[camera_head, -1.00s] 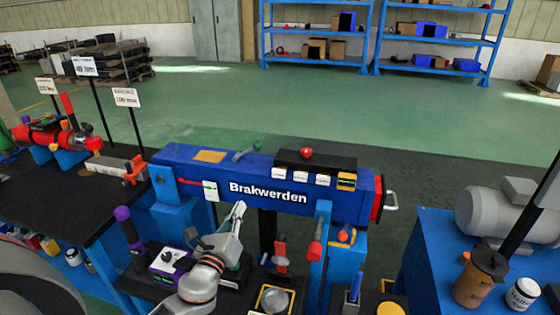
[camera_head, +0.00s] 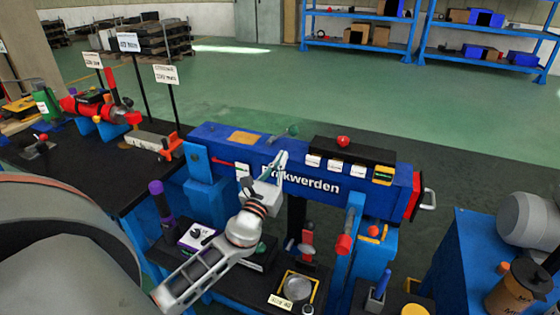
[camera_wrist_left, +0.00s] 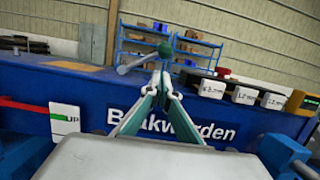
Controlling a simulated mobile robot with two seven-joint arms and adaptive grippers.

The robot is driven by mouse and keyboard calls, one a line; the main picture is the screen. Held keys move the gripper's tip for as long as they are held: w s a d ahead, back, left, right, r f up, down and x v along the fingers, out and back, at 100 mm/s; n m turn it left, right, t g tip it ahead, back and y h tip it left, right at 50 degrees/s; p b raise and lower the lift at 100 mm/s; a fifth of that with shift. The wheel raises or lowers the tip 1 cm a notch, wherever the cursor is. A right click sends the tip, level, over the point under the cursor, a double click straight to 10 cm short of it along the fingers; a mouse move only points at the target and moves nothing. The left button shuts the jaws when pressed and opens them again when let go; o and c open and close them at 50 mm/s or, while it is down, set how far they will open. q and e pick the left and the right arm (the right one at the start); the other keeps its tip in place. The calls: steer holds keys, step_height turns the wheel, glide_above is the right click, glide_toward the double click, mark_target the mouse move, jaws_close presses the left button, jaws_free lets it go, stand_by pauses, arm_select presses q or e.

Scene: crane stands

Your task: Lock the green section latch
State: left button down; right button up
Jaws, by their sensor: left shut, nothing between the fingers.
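The green section latch is a grey lever with a green knob (camera_head: 291,130) on top of the blue crane section (camera_head: 402,192) marked "Brakwerden". In the left wrist view the green knob (camera_wrist_left: 164,50) shows just beyond and above the fingertips, with its grey lever pointing left. My left gripper (camera_head: 283,156) is in front of the blue section, below the knob, its fingers pointing up. In the left wrist view its fingertips (camera_wrist_left: 163,74) are together and hold nothing. Whether they touch the lever cannot be told. My right gripper is not in view.
A black box with a red button (camera_head: 343,141) and several labels sits on the section right of the latch. A red-tipped handle (camera_head: 344,244) stands out in front. A black bench with a red machine (camera_head: 100,108) is at left.

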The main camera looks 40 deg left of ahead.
mark_target(290, 152)
arm_select(q)
steer(key=x, duration=0.6)
steer(key=shift+w, duration=0.35)
steer(key=shift+w, duration=0.1)
